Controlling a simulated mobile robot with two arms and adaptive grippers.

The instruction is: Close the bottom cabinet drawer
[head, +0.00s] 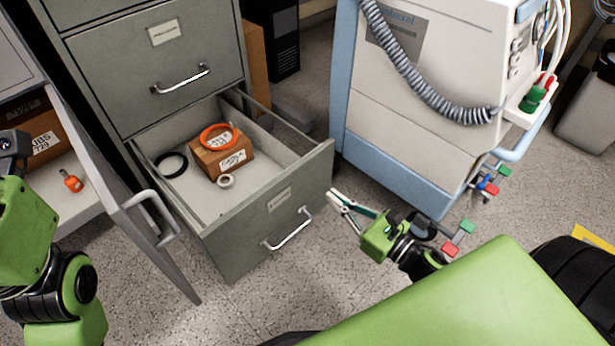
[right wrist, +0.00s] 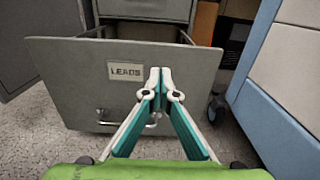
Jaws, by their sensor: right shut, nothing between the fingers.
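The bottom drawer (head: 268,212) of the grey filing cabinet stands pulled well out. Its front carries a label, reading LEADS in the right wrist view (right wrist: 60,88), and a metal handle (head: 290,231). My right gripper (head: 334,197) is shut and empty, just right of the drawer front's right edge in the head view. In the right wrist view its fingertips (right wrist: 160,82) point at the drawer front. My left arm shows at the left; its gripper fingers are not visible.
The closed upper drawer (head: 160,62) sits above. An open cabinet door (head: 125,205) stands close to the left of the drawer. A white and blue medical machine (head: 430,110) stands to the right. Speckled floor (head: 240,300) is free in front of the drawer.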

